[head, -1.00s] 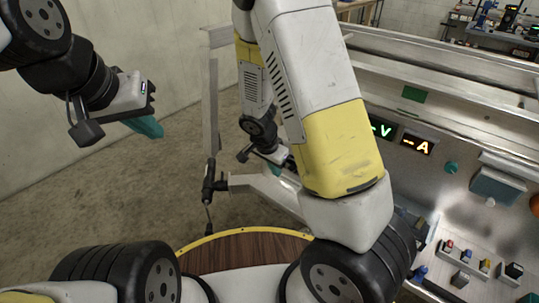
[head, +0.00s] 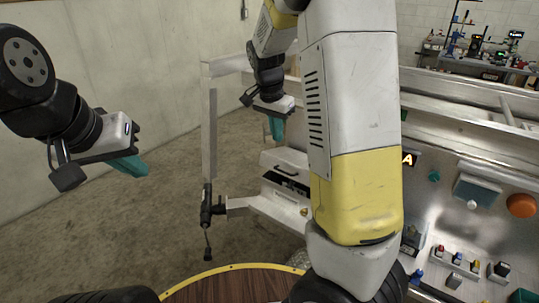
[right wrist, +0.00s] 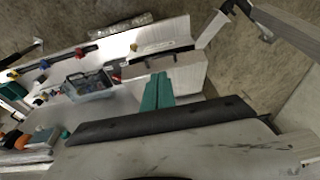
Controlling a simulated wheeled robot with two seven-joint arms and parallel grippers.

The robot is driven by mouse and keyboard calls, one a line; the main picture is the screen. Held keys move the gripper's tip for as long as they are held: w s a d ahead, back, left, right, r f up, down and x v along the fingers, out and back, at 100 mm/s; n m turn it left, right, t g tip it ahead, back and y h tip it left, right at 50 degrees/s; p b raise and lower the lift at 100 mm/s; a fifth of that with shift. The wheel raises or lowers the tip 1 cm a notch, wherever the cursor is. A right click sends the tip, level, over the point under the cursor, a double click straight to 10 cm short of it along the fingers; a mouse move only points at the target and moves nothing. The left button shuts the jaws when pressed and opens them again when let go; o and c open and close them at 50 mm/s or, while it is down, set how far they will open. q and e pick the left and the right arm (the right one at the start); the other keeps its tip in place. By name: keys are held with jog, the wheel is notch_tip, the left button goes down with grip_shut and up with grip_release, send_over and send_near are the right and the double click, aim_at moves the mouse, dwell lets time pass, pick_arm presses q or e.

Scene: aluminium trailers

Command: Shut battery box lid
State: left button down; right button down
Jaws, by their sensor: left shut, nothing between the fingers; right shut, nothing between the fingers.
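The battery box (head: 270,197) is a pale metal box on the trailer's near side, left of my right arm in the head view. Its lid (head: 282,162), with a dark handle, stands raised above a dark opening. My right arm hides the box's right part. My left gripper (head: 132,166) is shut and empty, far left, away from the box.
An upright metal post with a jack (head: 207,205) stands left of the box. A metal panel (head: 455,225) with switches, knobs and a display lies to the right. The concrete floor (head: 130,225) at left is clear. A workbench (head: 480,65) stands at the back right.

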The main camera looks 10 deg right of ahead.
jog(key=x, duration=1.3)
jog(key=shift+d+f, duration=0.2)
jog(key=shift+f, duration=0.15)
jog(key=shift+w, duration=0.1)
notch_tip(320, 180, down, 8)
jog(key=s+a, duration=0.1)
jog(key=shift+s+f, duration=0.15)
jog(key=shift+s, duration=0.05)
jog(key=shift+a, duration=0.1)
